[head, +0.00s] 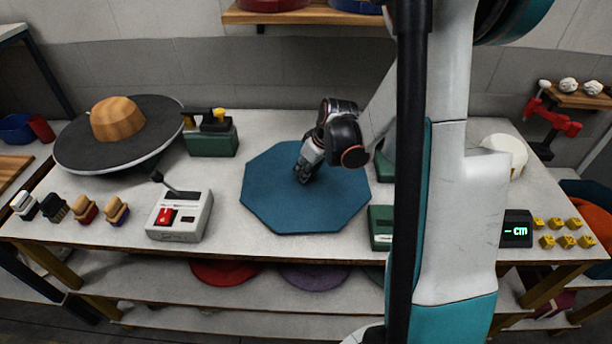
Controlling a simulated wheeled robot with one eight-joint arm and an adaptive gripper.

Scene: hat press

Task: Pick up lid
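A flat blue octagonal piece (268,195) lies in the middle of the white table and looks the most lid-like, though no handle on it is visible to me. My gripper (302,174) points down over its centre, with the fingertips at or just above its surface. The fingers look close together, but the view is too small to tell whether they are open, shut or touching anything. My arm hides part of the table to the right of the blue piece.
A control box with a lever and red switch (180,216) stands left of the blue piece. A dark disc with a wooden dome (118,120) is at the back left. Green boxes (212,138), brushes (85,208), a cm display (516,229) and yellow blocks (565,241) also occupy the table.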

